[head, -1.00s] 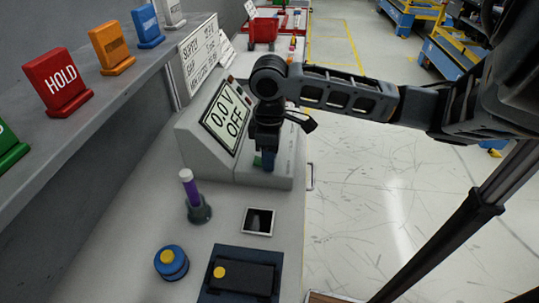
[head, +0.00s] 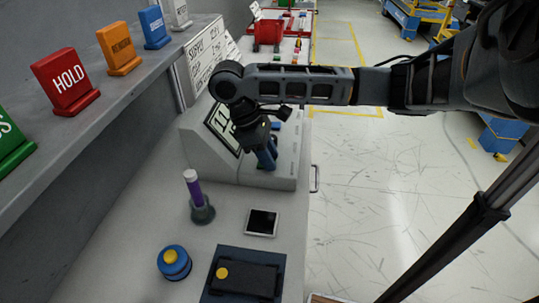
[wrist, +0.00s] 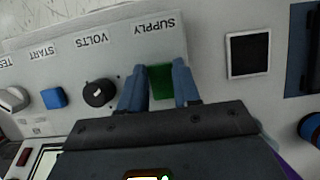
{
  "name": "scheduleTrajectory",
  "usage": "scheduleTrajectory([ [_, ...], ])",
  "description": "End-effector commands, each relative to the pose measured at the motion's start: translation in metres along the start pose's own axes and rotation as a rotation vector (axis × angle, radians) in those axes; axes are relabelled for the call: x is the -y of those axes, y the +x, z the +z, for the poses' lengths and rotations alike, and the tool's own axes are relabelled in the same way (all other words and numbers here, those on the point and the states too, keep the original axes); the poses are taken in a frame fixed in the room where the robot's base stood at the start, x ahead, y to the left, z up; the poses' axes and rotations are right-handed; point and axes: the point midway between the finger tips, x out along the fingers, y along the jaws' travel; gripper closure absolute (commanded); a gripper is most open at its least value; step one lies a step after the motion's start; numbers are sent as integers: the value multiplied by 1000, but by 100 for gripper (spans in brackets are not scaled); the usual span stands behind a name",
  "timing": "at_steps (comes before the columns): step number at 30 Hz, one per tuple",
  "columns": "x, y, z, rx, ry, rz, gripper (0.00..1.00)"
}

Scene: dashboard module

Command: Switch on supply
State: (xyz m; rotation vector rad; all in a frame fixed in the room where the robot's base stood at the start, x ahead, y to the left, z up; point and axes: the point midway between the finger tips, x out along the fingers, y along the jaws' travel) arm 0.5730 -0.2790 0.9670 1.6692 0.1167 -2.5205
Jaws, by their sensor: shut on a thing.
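The sloped grey supply unit (head: 212,150) stands on the bench. In the wrist view a green rocker or knob (wrist: 160,82) sits on the panel below the upside-down SUPPLY label (wrist: 154,26). My gripper (wrist: 160,90) has its blue fingers on either side of this green control and is shut on it. In the head view my gripper (head: 267,160) is tilted over the front of the unit, and the green control is hidden.
On the wrist-view panel are a black VOLTS knob (wrist: 98,92), a blue START button (wrist: 54,98) and a white knob (wrist: 14,99).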

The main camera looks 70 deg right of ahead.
Motion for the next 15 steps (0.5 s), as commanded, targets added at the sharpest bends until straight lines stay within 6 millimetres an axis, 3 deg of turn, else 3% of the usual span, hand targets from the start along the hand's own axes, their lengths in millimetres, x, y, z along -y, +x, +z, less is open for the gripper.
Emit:
scheduleTrajectory([
  [3,0,1,0,1,1,0,99],
  [4,0,1,0,0,1,0,66],
  [11,0,0,0,-1,1,0,44],
  [15,0,0,0,-2,1,0,43],
])
